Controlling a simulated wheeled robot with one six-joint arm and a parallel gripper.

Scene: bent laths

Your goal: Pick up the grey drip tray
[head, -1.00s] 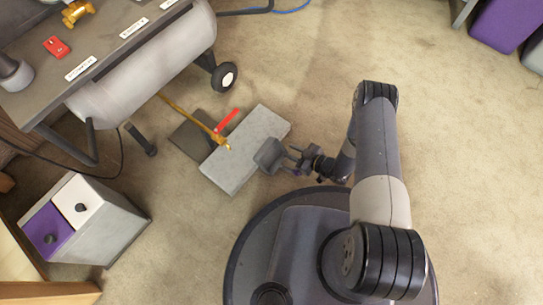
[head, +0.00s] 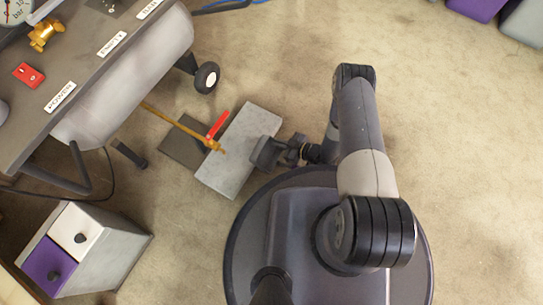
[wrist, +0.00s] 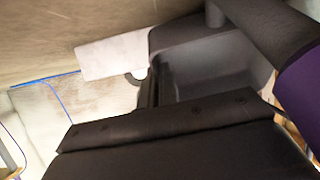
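The grey drip tray (head: 266,152) is a small, dark grey, open box at the right end of the pale grey slab (head: 238,165). In the wrist view the hollow tray (wrist: 205,65) fills the upper middle, with a rounded inner corner at its right. My gripper (head: 287,151) is right up against the tray's right side in the head view. Dark gripper parts cover the bottom and upper right of the wrist view and hide the near side of the tray. I cannot tell whether the fingers are closed on the tray.
A brass pipe with a red lever (head: 218,125) reaches over the slab from the left. A dark flat plate (head: 180,143) lies beside the slab. A wheeled grey tank bench (head: 125,75) stands upper left, a two-drawer cabinet (head: 105,245) lower left. Carpet to the right is clear.

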